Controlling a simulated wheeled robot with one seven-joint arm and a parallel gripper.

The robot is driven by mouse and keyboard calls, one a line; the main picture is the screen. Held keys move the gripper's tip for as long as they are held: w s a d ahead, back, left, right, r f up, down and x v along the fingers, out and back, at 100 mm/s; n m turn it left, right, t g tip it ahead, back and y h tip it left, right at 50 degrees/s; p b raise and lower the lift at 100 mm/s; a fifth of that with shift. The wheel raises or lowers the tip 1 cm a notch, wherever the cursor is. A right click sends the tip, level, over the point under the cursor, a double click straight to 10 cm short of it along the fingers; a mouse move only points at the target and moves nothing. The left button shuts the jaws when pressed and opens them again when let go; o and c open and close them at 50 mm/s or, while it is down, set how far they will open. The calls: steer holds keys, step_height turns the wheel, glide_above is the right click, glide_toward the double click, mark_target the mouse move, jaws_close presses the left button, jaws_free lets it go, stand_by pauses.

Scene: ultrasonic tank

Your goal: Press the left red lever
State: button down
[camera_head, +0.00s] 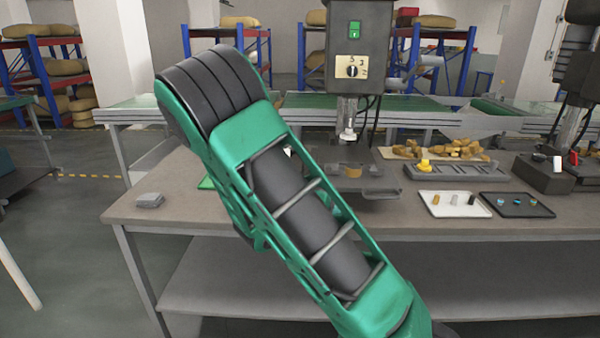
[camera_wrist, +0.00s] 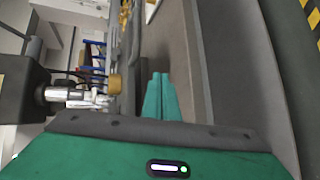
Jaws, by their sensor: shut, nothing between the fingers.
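No left red lever is clearly visible in either view. A small red part (camera_head: 574,157) shows on the dark machine base at the far right, and I cannot tell whether it is a lever. My gripper (camera_wrist: 160,76) shows in the wrist view with its two teal fingers together, shut and empty. In the head view my green arm crosses the middle and hides the gripper and part of the bench. The middle machine (camera_head: 357,60) has a green switch and a dial, with its metal spindle above a plate. Its spindle (camera_wrist: 78,97) is left of my fingers in the wrist view.
A grey workbench (camera_head: 500,222) runs across the front. It carries a white tray (camera_head: 440,212), a black tray (camera_head: 535,212) and a grey rack (camera_head: 470,174). Several tan pieces (camera_head: 450,150) lie behind the rack. A small grey block (camera_head: 150,200) lies at the left end.

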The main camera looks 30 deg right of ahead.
steer(key=w+a+r+n+t, duration=0.2)
steer(key=w+a+n+t, duration=0.3)
steer(key=w+a, duration=0.1)
steer(key=w+a+r+n+t, duration=0.2)
steer(key=w+a+n+t, duration=0.3)
steer(key=w+a, duration=0.1)
steer(key=shift+w+a+r+h, duration=0.3)
steer(key=shift+a, duration=0.45)
steer(key=shift+w+d, duration=0.1)
steer(key=shift+d, duration=0.05)
steer(key=w+d+r, duration=0.3)
steer(key=w+d, duration=0.1)
steer(key=d, duration=0.6)
steer(key=shift+w, duration=0.3)
